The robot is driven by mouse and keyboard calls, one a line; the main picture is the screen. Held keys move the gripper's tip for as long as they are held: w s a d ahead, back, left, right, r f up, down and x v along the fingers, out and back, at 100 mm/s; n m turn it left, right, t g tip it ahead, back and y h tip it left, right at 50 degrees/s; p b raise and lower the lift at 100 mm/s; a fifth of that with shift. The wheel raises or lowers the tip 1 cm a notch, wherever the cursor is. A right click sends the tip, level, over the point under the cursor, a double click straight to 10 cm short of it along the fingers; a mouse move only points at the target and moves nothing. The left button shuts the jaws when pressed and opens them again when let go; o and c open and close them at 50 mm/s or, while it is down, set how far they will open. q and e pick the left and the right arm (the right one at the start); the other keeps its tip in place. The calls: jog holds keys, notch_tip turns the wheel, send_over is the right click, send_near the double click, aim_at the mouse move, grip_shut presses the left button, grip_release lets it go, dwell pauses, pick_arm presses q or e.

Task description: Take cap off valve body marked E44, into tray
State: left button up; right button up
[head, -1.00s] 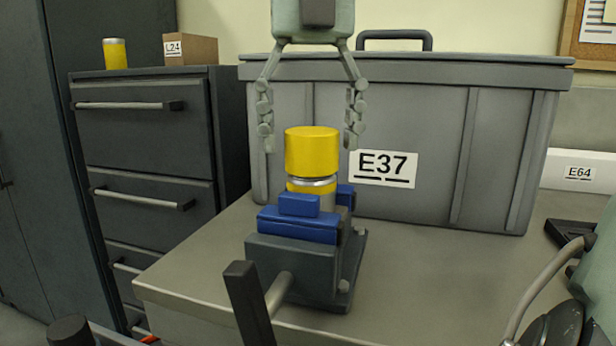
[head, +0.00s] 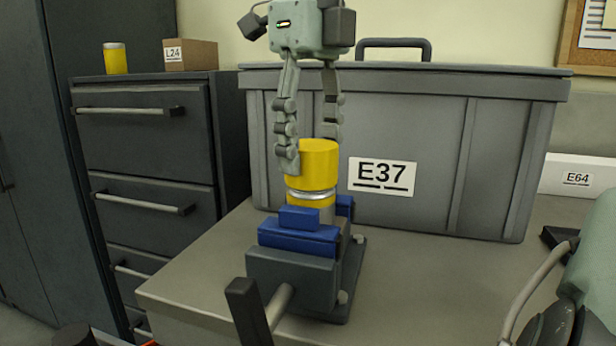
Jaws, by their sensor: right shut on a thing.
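The yellow cap (head: 320,163) sits upright on top of the valve body (head: 314,200), with a silver ring and a yellow band showing below it. The body is held in a vise (head: 292,278) with blue jaws (head: 300,236). No E44 mark shows on the side I see. My right gripper (head: 308,150) comes down from above and is shut on the cap, one finger in front at its left side and the other behind it, partly hidden. My left gripper is out of view. I cannot make out a tray.
A large grey lidded bin (head: 440,150) marked E37 stands behind the vise. A white E64 box (head: 600,176) is at the right. A drawer cabinet (head: 145,135) at left holds a yellow cylinder (head: 115,60) and an L24 box (head: 190,54).

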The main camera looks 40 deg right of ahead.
aim_at(310, 144)
jog(key=n, duration=0.4)
jog(key=shift+r, duration=2.75)
